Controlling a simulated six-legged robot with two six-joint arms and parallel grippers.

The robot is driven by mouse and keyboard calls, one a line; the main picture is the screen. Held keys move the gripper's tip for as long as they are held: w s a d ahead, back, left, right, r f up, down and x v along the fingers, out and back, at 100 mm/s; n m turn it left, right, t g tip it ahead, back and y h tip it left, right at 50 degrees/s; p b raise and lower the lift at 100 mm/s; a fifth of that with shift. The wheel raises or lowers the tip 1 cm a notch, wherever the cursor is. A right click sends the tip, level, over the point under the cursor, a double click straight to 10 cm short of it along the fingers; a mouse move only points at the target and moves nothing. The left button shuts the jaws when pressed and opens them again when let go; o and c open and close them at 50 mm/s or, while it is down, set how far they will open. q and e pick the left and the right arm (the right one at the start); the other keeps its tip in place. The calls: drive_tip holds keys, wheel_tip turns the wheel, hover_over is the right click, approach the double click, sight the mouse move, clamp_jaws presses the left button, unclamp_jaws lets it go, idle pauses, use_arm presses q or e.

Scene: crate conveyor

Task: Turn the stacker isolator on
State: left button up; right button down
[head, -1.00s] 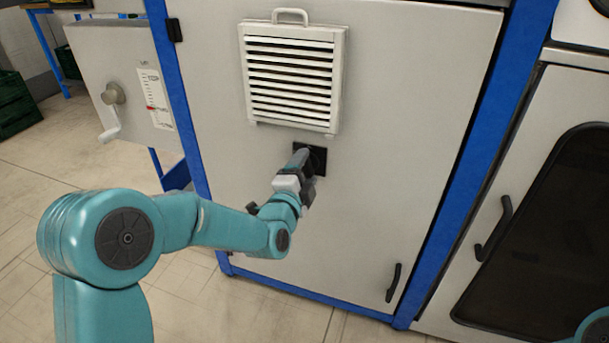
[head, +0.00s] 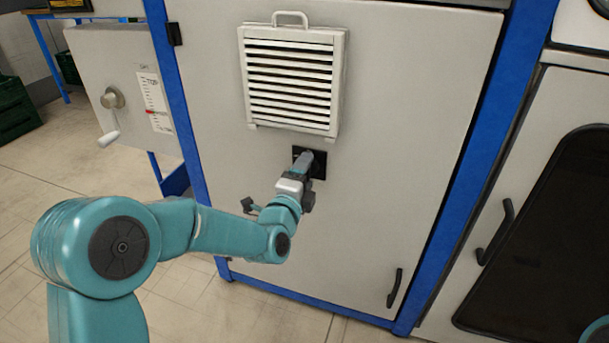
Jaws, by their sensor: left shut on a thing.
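The stacker isolator shows as a small black square plate (head: 320,158) on the grey cabinet door, below the white louvred vent. My left gripper (head: 304,163) is at the plate, shut on the isolator's handle. The gripper and wrist cover most of the handle, so I cannot tell which way it points. My right gripper is not in view; only a bit of teal arm shows at the bottom right corner.
The louvred vent (head: 292,82) with a top handle is just above my left gripper. Blue frame posts (head: 474,165) edge the grey door (head: 400,130). A crank box (head: 128,85) is at left. A dark-windowed door (head: 545,230) with a black handle is at right.

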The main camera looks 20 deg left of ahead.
use_arm(q)
drive_tip(key=o, duration=1)
drive_tip(key=shift+o, duration=0.2)
drive_tip(key=s+b, duration=0.7)
drive_tip(key=s, duration=0.9)
drive_tip(key=shift+s+a+b, duration=0.15)
drive_tip(key=shift+a+b, duration=0.1)
drive_tip(key=shift+b, duration=0.05)
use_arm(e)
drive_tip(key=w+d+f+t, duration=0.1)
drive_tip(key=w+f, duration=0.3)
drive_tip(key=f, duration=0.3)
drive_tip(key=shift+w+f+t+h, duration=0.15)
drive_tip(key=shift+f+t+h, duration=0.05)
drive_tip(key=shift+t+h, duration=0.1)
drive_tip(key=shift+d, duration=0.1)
